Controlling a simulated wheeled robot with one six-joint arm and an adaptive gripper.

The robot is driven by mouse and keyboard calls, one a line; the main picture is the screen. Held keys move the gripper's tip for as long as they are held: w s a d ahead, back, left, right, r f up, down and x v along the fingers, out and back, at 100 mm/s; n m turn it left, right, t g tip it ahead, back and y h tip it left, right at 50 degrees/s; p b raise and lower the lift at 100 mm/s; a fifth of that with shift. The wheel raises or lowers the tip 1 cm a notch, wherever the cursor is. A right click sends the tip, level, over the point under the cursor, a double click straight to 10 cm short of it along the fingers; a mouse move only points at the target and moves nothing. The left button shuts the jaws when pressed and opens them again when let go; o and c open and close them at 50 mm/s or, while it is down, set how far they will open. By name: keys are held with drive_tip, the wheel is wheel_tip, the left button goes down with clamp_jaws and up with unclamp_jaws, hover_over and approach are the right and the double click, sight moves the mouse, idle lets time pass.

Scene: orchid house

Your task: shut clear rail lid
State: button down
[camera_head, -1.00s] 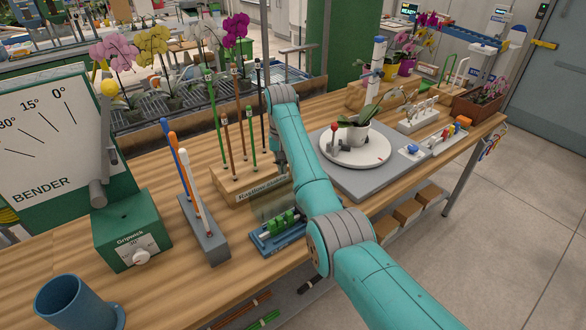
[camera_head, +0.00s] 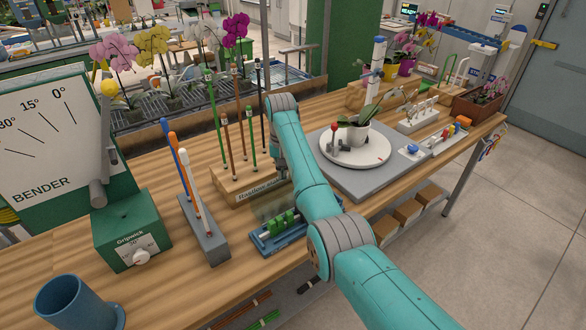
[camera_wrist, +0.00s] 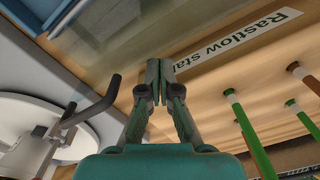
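The clear rail lid (camera_head: 268,207) is a see-through panel standing raised behind the blue rail base (camera_head: 262,246), which holds green clips (camera_head: 283,221) on a pale rod. In the wrist view a clear panel, apparently this lid (camera_wrist: 115,28), fills the upper left. My gripper (camera_wrist: 160,64) has its two fingertips together, with nothing visible between them. The fingertips appear close to the panel's near edge; I cannot tell whether they touch. In the head view my arm hides the fingertips and part of the rail's right end.
A wooden stake stand (camera_head: 245,187) with upright stakes is just behind the rail. A grey block (camera_head: 205,235) with coloured rods stands left. A white turntable (camera_head: 372,152) with a potted orchid is to the right.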

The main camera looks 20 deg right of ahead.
drive_tip(key=shift+f, duration=0.45)
wheel_tip(320, 180, up, 8)
idle(1.5)
drive_tip(key=shift+s, duration=0.1)
idle(0.3)
